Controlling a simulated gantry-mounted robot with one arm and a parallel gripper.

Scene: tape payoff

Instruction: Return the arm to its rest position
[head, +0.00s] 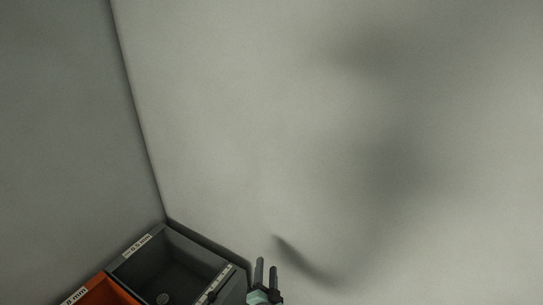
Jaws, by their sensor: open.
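My gripper (266,273) shows at the bottom edge of the head view, right of the middle of the bins. Its two dark fingers point up in the picture and stand apart, with nothing seen between them. A pale green part of it shows below the fingers. The rest of my arm is out of the frame.
A dark grey bin (197,254) with a white label stands at the lower left, just left of my gripper. Plain grey walls (250,120) fill the rest.

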